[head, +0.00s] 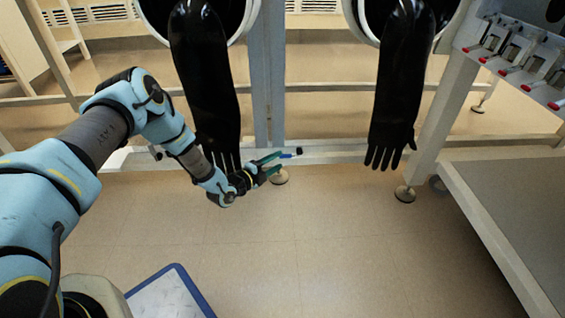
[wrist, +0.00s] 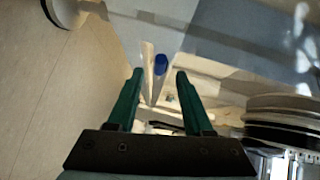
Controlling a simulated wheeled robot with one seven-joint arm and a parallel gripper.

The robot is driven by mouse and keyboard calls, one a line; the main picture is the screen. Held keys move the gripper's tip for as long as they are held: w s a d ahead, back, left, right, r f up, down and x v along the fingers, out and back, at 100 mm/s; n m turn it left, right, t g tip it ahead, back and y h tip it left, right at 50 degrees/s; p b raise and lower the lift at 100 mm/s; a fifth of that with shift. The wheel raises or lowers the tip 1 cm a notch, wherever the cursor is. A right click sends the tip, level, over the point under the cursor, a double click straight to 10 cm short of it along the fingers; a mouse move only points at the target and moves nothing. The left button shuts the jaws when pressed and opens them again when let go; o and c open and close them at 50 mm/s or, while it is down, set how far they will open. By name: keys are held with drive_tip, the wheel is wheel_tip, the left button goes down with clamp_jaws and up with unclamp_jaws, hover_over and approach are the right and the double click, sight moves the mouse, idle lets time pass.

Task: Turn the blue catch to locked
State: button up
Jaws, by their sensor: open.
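The blue catch (head: 289,156) is a small blue piece low on the grey upright of the frame, with a dark knob beside it. My gripper (head: 279,163) is just left of it, with its green fingers pointing right. In the wrist view the blue piece (wrist: 161,62) shows just beyond my fingertips (wrist: 159,76), in line with the gap between them. My gripper is open and I see nothing held. Whether a finger touches the catch, and which way the catch is turned, I cannot tell.
Two black gloves hang from round ports; the left glove (head: 205,85) hangs beside my forearm, the right glove (head: 400,80) farther off. A row of red-tipped levers (head: 512,58) is at upper right. A grey bench (head: 520,215) stands at right.

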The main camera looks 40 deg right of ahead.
sight(283, 157)
drive_tip(key=shift+w+d+f+b, duration=0.15)
drive_tip(key=shift+d+b, duration=0.15)
drive_tip(key=shift+d, duration=0.7)
drive_tip(key=shift+w+d+f+b, duration=0.15)
drive_tip(key=shift+d+b, duration=0.1)
drive_tip(key=shift+d, duration=0.7)
drive_tip(key=shift+s, duration=0.15)
drive_tip(key=shift+c, duration=0.3)
clamp_jaws()
